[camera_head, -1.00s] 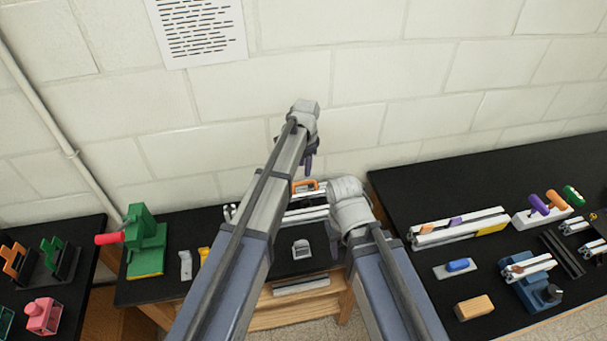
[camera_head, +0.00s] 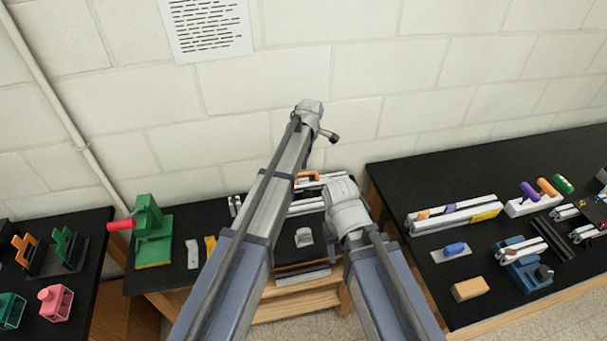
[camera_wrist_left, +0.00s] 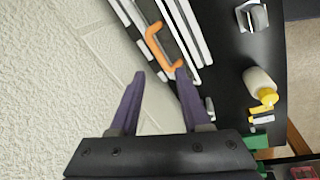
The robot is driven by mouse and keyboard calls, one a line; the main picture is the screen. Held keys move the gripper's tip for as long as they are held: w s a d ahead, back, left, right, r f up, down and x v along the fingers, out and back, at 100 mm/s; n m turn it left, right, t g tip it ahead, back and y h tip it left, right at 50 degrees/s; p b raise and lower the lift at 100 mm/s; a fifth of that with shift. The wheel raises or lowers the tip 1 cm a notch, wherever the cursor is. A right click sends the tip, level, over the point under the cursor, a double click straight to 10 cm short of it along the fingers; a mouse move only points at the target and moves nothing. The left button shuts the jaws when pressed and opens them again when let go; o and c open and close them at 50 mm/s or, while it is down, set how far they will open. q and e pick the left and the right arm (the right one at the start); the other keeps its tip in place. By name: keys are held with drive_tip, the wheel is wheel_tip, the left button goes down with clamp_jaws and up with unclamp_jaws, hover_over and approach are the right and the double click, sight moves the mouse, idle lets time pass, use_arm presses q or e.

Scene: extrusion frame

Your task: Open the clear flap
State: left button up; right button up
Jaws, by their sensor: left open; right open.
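An orange handle (camera_head: 307,176) stands on the pale extrusion frame (camera_head: 308,207) at the back of the middle table. It also shows in the left wrist view (camera_wrist_left: 160,45), just beyond my fingertips. I cannot make out a clear panel at the handle. My left gripper (camera_head: 331,136) is above and behind the handle, near the wall. In the left wrist view its two purple fingers (camera_wrist_left: 161,74) are spread, with nothing between them; the right one's tip is close to the handle.
A grey block (camera_head: 304,237) sits in front of the frame. A green machine with a red handle (camera_head: 152,232) stands at left, near a yellow-capped bottle (camera_wrist_left: 260,84). The white wall (camera_head: 240,120) is close behind. The right table (camera_head: 400,180) holds rails and tools.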

sight(305, 175)
use_arm(q)
drive_tip(key=n, duration=0.5)
drive_tip(key=shift+s, duration=0.1)
use_arm(e)
drive_tip(key=shift+s+a, duration=0.1)
drive_tip(key=shift+s, duration=0.45)
drive_tip(key=shift+f, duration=0.1)
use_arm(q)
drive_tip(key=b+x, duration=0.7)
drive_tip(key=x, duration=0.1)
drive_tip(key=shift+b, duration=0.35)
drive_tip(key=shift+r, duration=0.1)
use_arm(e)
wheel_tip(305, 175, down, 7)
drive_tip(key=shift+f, duration=0.2)
use_arm(q)
clamp_jaws()
